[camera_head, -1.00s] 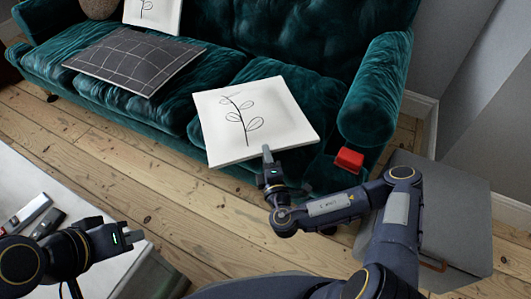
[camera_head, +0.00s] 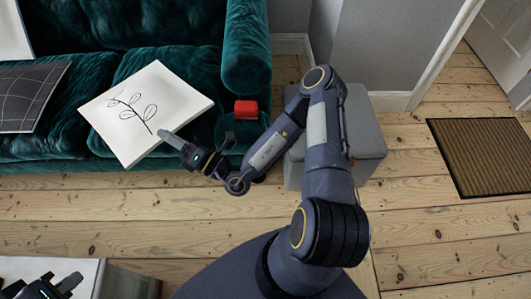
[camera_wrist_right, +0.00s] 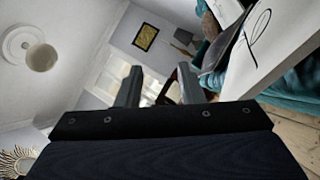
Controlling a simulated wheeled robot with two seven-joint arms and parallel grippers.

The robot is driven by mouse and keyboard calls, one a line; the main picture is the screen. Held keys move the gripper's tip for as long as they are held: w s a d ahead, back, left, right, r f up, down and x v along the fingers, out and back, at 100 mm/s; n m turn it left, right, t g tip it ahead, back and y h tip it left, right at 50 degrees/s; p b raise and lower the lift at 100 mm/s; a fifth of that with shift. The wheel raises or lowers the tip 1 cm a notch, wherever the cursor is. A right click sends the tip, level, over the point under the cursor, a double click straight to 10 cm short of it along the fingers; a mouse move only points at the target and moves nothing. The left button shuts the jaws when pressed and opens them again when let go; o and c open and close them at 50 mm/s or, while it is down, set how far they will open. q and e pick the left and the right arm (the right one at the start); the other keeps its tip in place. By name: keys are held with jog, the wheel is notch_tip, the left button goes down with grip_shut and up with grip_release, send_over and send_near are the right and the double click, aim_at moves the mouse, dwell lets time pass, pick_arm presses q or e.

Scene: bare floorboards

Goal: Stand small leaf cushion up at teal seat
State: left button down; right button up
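The small white leaf cushion (camera_head: 140,106), with a black leaf drawing, lies on the teal seat (camera_head: 190,68) of the sofa, its near edge out over the seat front. My left gripper (camera_head: 58,283) is at the bottom left by the white table, fingers apart and empty.
A dark checked cushion (camera_head: 30,96) and part of another white cushion (camera_head: 12,32) are on the sofa at left. A red object (camera_head: 246,109) is by the right armrest (camera_head: 247,50). A grey ottoman (camera_head: 365,135) stands behind my right arm. A brown doormat (camera_head: 480,155) lies at right.

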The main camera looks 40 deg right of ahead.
jog(key=s+a+r+n+g+y, duration=0.2)
jog(key=s+r+n+g+y, duration=0.25)
jog(key=s+n+g, duration=0.8)
jog(key=s+a+r+n+g+y, duration=0.25)
jog(key=s+r+n+g, duration=0.45)
jog(key=n, duration=1)
jog(key=s+d+f+n+t+h, duration=0.1)
jog(key=s+d+n+t+h, duration=0.1)
jog(key=d+n+h, duration=0.3)
jog(key=s+d+n+t+h, duration=0.3)
jog(key=d+n+h, duration=0.3)
jog(key=d+h, duration=0.3)
jog(key=d, duration=0.3)
jog(key=shift+d+f+t, duration=0.35)
jog(key=shift+d+f, duration=0.05)
jog(key=shift+n, duration=0.25)
